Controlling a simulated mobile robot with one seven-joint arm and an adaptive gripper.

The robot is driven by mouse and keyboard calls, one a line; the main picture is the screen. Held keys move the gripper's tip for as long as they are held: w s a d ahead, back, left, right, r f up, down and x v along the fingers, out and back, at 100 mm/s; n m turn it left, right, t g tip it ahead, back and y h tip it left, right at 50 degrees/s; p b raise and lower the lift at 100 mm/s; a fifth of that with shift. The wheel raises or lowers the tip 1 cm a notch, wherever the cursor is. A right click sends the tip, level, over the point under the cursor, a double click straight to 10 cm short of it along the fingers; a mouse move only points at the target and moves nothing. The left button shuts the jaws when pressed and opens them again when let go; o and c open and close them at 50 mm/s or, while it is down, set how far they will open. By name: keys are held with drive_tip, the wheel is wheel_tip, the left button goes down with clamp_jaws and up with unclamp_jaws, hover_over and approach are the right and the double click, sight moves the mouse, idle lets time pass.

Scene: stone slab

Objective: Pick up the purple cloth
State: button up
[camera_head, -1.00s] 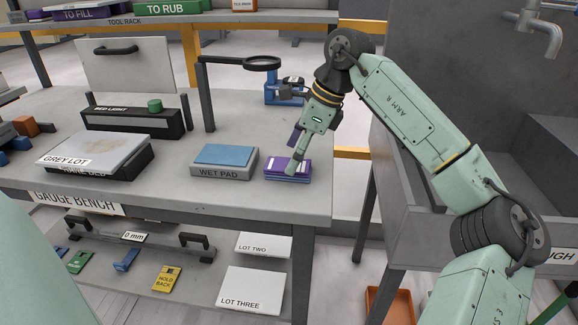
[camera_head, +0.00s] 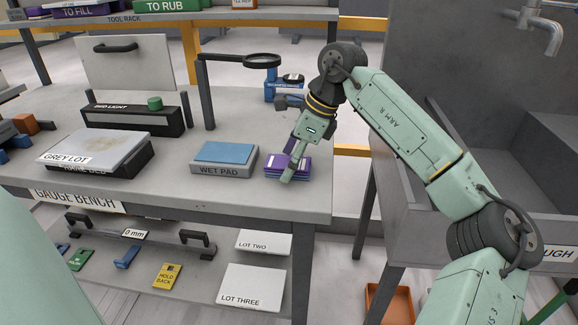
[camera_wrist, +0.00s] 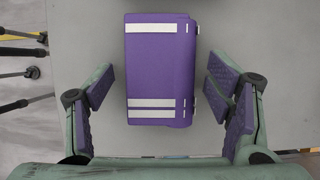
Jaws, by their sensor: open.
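The purple cloth (camera_head: 272,167) is a folded stack with white stripes, lying flat on the grey bench top near its right front corner. In the wrist view the cloth (camera_wrist: 160,75) lies between the two fingers, with bare bench showing on both sides of it. My gripper (camera_head: 290,172) is just above the cloth and hides part of it in the head view. In the wrist view my gripper (camera_wrist: 163,105) is open, its purple-padded fingers apart from the cloth. The height left between the fingertips and the bench cannot be told exactly.
The wet pad (camera_head: 223,170) with a blue top sits close to the left of the cloth. A magnifier on a stand (camera_head: 262,60) and a blue holder (camera_head: 284,90) stand behind. The grey lot slab (camera_head: 95,147) is further left. A sink (camera_head: 510,150) is to the right.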

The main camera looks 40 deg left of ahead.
sight(284, 160)
drive_tip(key=shift+c, duration=0.3)
drive_tip(key=shift+f, duration=0.1)
drive_tip(key=c, duration=1.3)
drive_tip(key=shift+o, duration=0.2)
drive_tip(key=shift+r, duration=0.4)
wheel_tip(284, 160, up, 3)
drive_tip(key=shift+r+b, duration=0.2)
drive_tip(key=shift+b, duration=0.15)
drive_tip(key=s+d+b, duration=0.2)
drive_tip(key=s+d, duration=0.2)
drive_tip(key=s, duration=0.3)
drive_tip(key=s+d+r+b, duration=0.1)
drive_tip(key=s+d, duration=0.3)
drive_tip(key=s, duration=0.2)
drive_tip(key=shift+s+d+r+b, duration=0.15)
drive_tip(key=shift+s+r+b, duration=0.1)
drive_tip(key=shift+s+b, duration=0.15)
